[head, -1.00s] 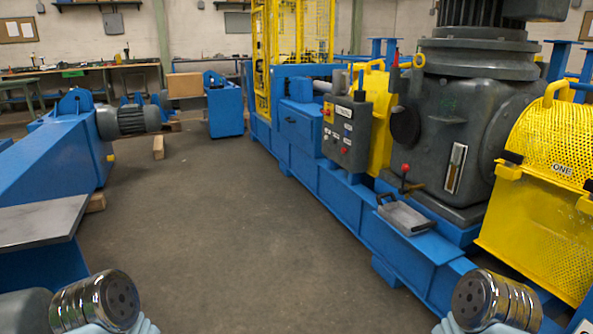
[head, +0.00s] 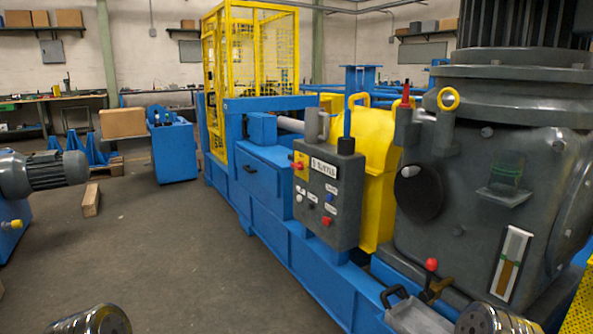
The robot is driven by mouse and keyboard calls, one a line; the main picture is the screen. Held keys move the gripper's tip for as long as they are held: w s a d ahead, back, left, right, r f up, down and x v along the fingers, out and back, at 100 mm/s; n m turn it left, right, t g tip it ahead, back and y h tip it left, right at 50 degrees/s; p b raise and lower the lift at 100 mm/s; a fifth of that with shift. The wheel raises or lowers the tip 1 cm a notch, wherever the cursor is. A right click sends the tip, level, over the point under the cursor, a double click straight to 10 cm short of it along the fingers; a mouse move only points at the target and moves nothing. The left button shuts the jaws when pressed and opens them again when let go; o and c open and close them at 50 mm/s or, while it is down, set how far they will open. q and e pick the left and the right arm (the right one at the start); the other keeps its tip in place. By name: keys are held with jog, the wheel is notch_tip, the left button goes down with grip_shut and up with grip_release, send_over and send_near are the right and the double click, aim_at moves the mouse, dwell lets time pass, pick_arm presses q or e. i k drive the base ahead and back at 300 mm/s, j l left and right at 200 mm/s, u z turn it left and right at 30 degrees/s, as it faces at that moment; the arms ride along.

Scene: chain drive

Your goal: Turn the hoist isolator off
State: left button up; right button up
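A dark grey control box (head: 328,192) stands on the blue machine frame, right of the middle. On its face is a red and yellow switch (head: 299,166) at the upper left, which may be the isolator. Its position is too small to tell. Beside it is a white label (head: 325,171) whose words I cannot read for sure. Lower down are small dark and white controls and a red button (head: 326,221). Neither gripper shows. Only chrome-ended links of my own arms show at the bottom edge, well below and apart from the box.
The blue frame (head: 277,239) runs along the right side. A large grey gearbox (head: 462,190) and a yellow guard (head: 377,150) stand beside the control box. A red-knobbed lever (head: 432,265) is lower right. Floor (head: 160,255) at the left is clear, apart from a wooden block (head: 91,200).

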aim_at(299, 166)
jog(key=z, duration=0.3)
jog(key=i+j+z, duration=0.55)
jog(key=j+z, duration=0.25)
